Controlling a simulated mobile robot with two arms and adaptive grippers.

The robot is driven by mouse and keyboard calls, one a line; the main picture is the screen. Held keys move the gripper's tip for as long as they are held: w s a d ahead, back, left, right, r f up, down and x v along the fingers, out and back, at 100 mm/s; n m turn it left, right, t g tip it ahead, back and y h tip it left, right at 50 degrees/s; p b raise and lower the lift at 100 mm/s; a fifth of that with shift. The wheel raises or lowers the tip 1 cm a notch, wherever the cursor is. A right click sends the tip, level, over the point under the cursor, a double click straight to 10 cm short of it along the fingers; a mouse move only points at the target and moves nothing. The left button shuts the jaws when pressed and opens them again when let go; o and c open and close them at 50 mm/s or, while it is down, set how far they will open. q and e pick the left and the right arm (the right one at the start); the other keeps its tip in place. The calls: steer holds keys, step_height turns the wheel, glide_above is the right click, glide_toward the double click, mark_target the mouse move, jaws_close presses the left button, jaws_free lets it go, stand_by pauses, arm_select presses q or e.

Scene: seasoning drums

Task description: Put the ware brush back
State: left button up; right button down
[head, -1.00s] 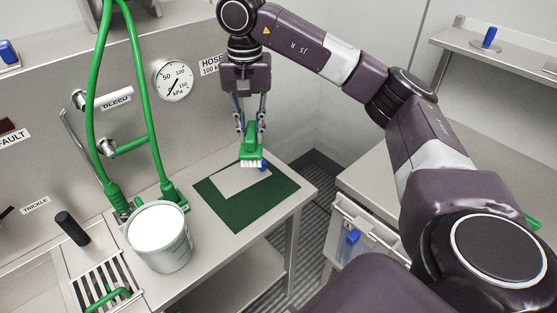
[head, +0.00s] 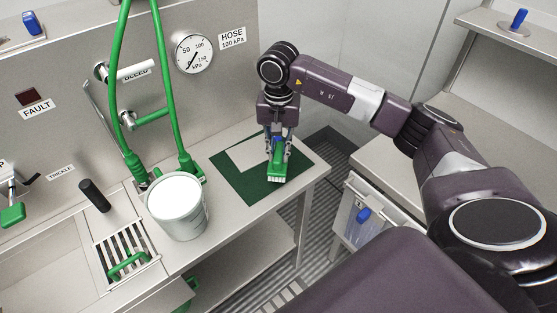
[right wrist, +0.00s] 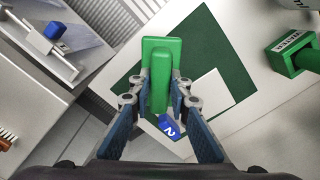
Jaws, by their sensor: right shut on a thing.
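The ware brush is a green block with pale bristles (head: 277,177); it also shows in the right wrist view (right wrist: 160,75). My right gripper (head: 278,157) is shut on it and points down. The brush is over the near right part of the dark green mat (head: 240,190), bristles down; I cannot tell whether they touch it. A pale rectangle (head: 250,153) lies on the mat, partly hidden by the gripper. A small blue piece marked 2 (right wrist: 167,126) shows by the fingers, near the rectangle. My left gripper is not in view.
A white-topped bucket (head: 178,208) stands left of the mat, with green hoses (head: 160,90) behind it. A slotted drain (head: 120,243) is further left. A bin with a blue-handled item (head: 363,214) stands right, across a gap from the bench.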

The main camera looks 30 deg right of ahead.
step_height(320, 180, down, 4)
steer(key=shift+f+p, duration=0.1)
steer(key=shift+p, duration=0.45)
steer(key=shift+f, duration=0.15)
steer(key=shift+f+b, duration=0.2)
steer(key=shift+b, duration=0.1)
steer(key=c, duration=1.8)
jaws_free()
steer(key=shift+r, duration=0.15)
